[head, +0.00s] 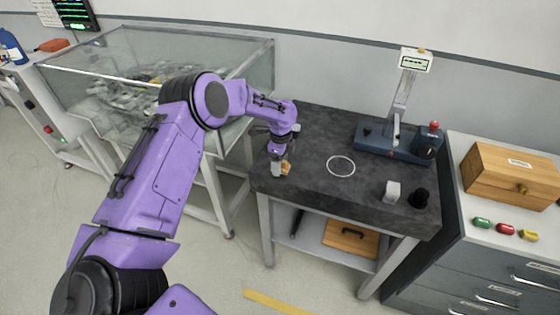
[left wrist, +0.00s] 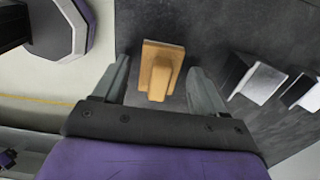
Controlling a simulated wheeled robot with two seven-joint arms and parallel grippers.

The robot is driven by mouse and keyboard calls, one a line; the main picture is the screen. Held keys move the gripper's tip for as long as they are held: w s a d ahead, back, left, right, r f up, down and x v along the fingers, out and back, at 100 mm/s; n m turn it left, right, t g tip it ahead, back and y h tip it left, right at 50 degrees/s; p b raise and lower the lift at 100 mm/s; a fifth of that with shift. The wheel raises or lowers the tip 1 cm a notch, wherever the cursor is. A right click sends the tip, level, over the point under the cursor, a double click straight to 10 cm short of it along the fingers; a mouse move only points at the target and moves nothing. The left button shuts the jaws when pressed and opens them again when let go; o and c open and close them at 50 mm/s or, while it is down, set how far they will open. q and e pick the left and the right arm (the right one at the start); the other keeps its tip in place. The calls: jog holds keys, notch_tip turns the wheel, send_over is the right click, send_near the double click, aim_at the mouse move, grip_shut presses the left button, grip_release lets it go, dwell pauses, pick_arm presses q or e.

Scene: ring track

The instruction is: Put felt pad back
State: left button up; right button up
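A tan block with a raised grip (left wrist: 160,68) lies near the left front edge of the dark worktop (head: 315,190). It looks like the felt pad, but its underside is hidden. In the head view the tan block (head: 286,167) shows partly behind my gripper. My left gripper (head: 279,170) points down over it. In the left wrist view my left gripper (left wrist: 158,75) is open, with one finger on each side of the block and gaps between. My right gripper is not in view.
A white circle (head: 341,157) is marked on the worktop. A white block (head: 392,191) and a black cylinder (head: 419,197) stand at the front right. A blue stand with a display (head: 397,148) is at the back. A glass-walled case (head: 200,65) is at left, a wooden box (head: 510,172) at right.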

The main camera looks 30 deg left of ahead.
pick_arm(q)
jog(key=shift+r, duration=0.35)
notch_tip(320, 180, up, 12)
jog(key=b, duration=0.3)
